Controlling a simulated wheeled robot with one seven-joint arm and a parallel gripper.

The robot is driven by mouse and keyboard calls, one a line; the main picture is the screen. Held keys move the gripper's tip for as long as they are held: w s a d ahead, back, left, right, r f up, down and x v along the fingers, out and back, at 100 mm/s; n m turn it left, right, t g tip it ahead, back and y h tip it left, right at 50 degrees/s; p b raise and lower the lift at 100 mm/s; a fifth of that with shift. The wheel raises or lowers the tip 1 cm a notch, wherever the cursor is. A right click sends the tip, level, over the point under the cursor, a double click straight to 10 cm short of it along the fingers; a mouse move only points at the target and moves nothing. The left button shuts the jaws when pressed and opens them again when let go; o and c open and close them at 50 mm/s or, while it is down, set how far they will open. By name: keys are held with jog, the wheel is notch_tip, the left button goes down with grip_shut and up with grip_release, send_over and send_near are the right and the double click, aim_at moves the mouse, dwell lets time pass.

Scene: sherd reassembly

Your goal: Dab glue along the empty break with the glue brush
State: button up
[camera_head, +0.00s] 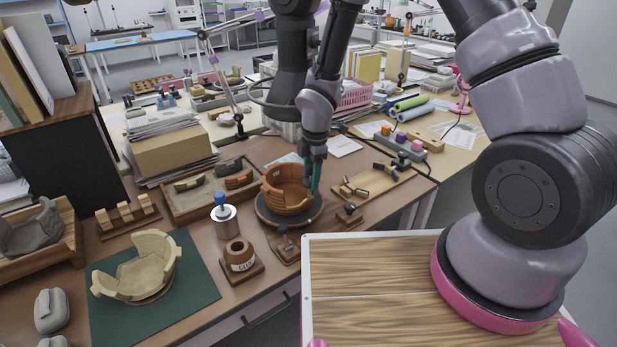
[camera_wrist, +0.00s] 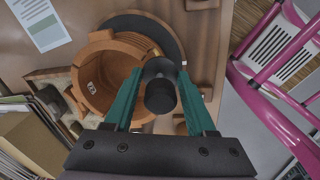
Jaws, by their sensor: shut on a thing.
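An orange-brown broken pot (camera_head: 283,196) with a stepped, uneven rim stands on a dark round turntable (camera_head: 262,217). In the wrist view the pot (camera_wrist: 92,75) is left of my fingers and the turntable (camera_wrist: 148,24) shows beyond it. My gripper (camera_head: 316,170), with teal fingers, points down at the pot's right side. It is shut on a dark, round-ended handle (camera_wrist: 160,96), seen nearly end-on, apparently the glue brush. Its bristles are hidden, so I cannot tell whether they touch the break. A brown glue jar (camera_head: 240,258) stands in a wooden holder in front.
A sherd tray (camera_head: 180,218) lies left of the turntable. A metal can with a blue knob (camera_head: 224,221) stands near the jar. A pale broken bowl (camera_head: 137,272) sits on a green mat (camera_head: 200,285). A wooden clamp jig (camera_head: 375,184) lies to the right.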

jog(key=shift+s+d+r, duration=0.2)
jog(key=shift+s+r, duration=0.05)
jog(key=shift+r, duration=1.15)
jog(key=shift+s+d+r, duration=0.2)
jog(key=shift+r, duration=1.15)
jog(key=shift+s+d+r, duration=0.2)
jog(key=shift+s+r, duration=0.05)
jog(key=shift+r, duration=1.15)
jog(key=shift+s+a, duration=0.1)
